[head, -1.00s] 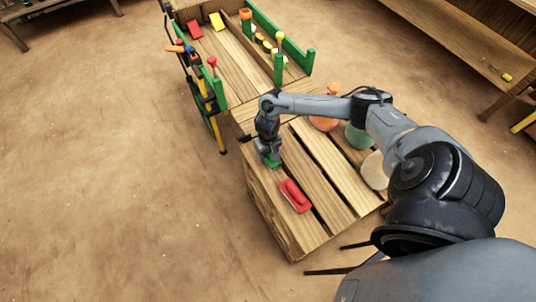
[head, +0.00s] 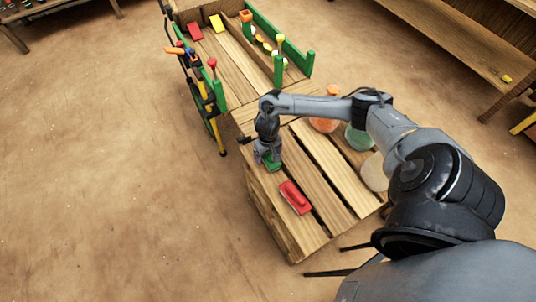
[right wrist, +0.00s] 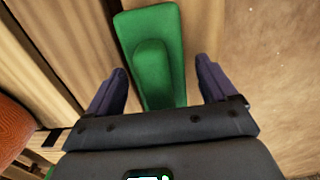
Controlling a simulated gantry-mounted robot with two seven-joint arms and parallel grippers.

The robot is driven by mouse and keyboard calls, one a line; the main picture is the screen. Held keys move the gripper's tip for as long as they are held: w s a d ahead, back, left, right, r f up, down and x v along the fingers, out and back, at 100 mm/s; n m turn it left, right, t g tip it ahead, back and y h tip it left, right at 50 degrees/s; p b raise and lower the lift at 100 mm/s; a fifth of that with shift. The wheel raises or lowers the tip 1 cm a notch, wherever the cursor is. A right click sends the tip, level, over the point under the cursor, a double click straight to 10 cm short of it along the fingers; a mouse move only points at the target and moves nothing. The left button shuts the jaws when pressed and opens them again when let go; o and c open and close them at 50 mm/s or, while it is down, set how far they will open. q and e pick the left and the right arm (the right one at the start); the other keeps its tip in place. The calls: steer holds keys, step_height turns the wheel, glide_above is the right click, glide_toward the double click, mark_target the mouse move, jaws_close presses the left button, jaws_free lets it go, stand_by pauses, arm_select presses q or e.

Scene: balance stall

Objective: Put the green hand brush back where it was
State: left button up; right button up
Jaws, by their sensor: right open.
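The green hand brush (head: 273,164) lies on the slatted wooden crate top, near its left edge. In the right wrist view the brush (right wrist: 152,60) shows its raised handle upward, lying lengthwise between my fingers. My right gripper (head: 268,158) is just above the brush. In the right wrist view my right gripper (right wrist: 160,90) is open, with one finger on each side of the brush and gaps between. A red brush (head: 295,197) lies nearer on the same crate top. My left gripper is not in view.
Orange, green and cream round objects stand on the crate's right side; the green one (head: 358,137) is partly behind my arm. A wooden stall tray (head: 225,75) with green rails stands beyond, holding red and yellow pieces. Tools hang on its left side.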

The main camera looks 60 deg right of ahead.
step_height(320, 180, up, 11)
steer(key=p, duration=0.4)
steer(key=shift+w+f, duration=0.1)
steer(key=shift+a+p, duration=0.25)
steer(key=shift+p, duration=0.1)
steer(key=w+a+n+t+y, duration=0.15)
steer(key=a+n+t, duration=0.5)
steer(key=a, duration=1.85)
steer(key=s+r+n+g, duration=0.1)
steer(key=s+r, duration=0.3)
steer(key=s, duration=0.2)
steer(key=s+d+r+n+g+h, duration=0.1)
steer(key=s+r+g, duration=0.1)
steer(key=s+r, duration=0.2)
steer(key=s, duration=0.3)
steer(key=shift+s+d+r, duration=0.2)
steer(key=shift+d+r, duration=0.05)
steer(key=shift+r, duration=0.15)
